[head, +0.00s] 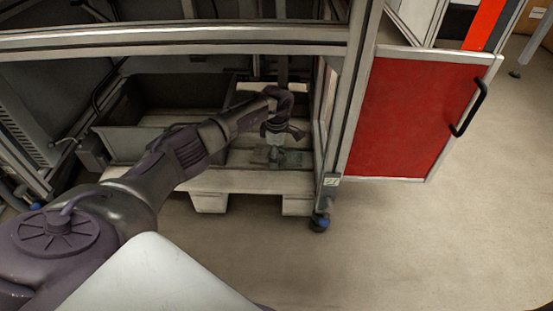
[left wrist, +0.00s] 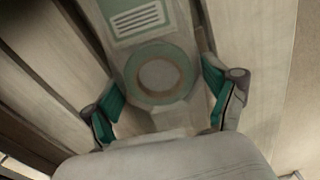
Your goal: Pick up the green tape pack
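The green tape pack (head: 287,158) lies on the wooden pallet under the metal frame. In the left wrist view the pack (left wrist: 133,68) is pale green, with a round ring and a white label with lines. My left gripper (head: 279,140) is just above the pack, pointing down. In the left wrist view its teal-padded fingers (left wrist: 162,104) are spread apart, with the near part of the pack between or below them. I cannot tell whether they touch it. My right gripper is not in view.
A grey open bin (head: 128,142) stands on the pallet (head: 240,181) left of the pack. The metal frame's post (head: 345,100) and top beam (head: 180,38) bound the space. A red panel with a handle (head: 410,115) stands at right. The front floor is clear.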

